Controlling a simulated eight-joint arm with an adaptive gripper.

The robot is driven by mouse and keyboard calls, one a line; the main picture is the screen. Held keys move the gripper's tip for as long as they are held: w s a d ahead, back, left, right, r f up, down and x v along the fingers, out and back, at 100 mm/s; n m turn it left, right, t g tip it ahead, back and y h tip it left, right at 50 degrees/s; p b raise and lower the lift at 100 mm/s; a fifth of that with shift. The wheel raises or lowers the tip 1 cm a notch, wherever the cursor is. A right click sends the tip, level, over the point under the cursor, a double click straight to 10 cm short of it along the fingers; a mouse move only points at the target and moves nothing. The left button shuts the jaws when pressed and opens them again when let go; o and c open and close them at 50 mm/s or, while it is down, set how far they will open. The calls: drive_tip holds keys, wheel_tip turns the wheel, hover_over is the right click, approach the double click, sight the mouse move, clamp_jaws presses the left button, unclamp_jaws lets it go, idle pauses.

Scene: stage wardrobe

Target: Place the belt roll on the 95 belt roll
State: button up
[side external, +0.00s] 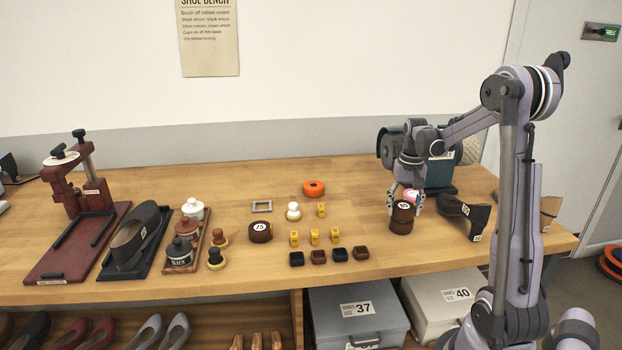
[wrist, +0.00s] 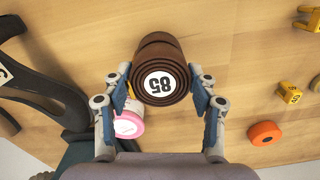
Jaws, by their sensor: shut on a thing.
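A dark brown belt roll with a white label reading 85 (wrist: 160,84) sits between the fingers of my gripper (wrist: 159,88), which is shut on it. In the side external view my gripper (side external: 405,200) points down at the right of the bench, holding this roll (side external: 403,208). A second brown roll (side external: 401,224) shows directly beneath it, and its edge (wrist: 156,40) shows beyond the held roll in the wrist view. The lower roll's label is hidden. I cannot tell whether the two touch. Another brown roll, labelled 75 (side external: 260,232), stands apart near the middle.
A pink roll (wrist: 129,124) is close beside one finger. A black shoe-like piece (side external: 464,212) stands to the right and a dark green case (side external: 440,172) behind. An orange roll (side external: 314,188) and several yellow numbered markers (side external: 314,236) lie left. Bench between is clear.

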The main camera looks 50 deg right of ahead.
sight(404, 206)
drive_tip(key=shift+f, duration=0.5)
drive_tip(key=shift+f, duration=0.15)
drive_tip(key=o, duration=1.2)
wheel_tip(404, 206, up, 12)
drive_tip(key=w+a+n+t+h, duration=0.1)
drive_tip(key=w+a+n, duration=0.1)
drive_tip(key=a, duration=0.6)
drive_tip(key=w+a+n+t, duration=0.2)
drive_tip(key=a+n, duration=0.1)
drive_tip(key=a, duration=0.6)
drive_tip(key=s+a+f+n+t, duration=0.1)
drive_tip(key=a+n, duration=0.1)
drive_tip(key=a, duration=0.3)
drive_tip(key=s+a+f+n+t, duration=0.1)
drive_tip(key=a+n, duration=0.1)
drive_tip(key=a, duration=0.4)
drive_tip(key=s+a+f+n+t+y, duration=0.1)
drive_tip(key=a+n+t, duration=0.1)
drive_tip(key=a, duration=0.3)
drive_tip(key=shift+s+a+f, duration=0.15)
drive_tip(key=shift+a+f, duration=0.15)
drive_tip(key=shift+a, duration=0.1)
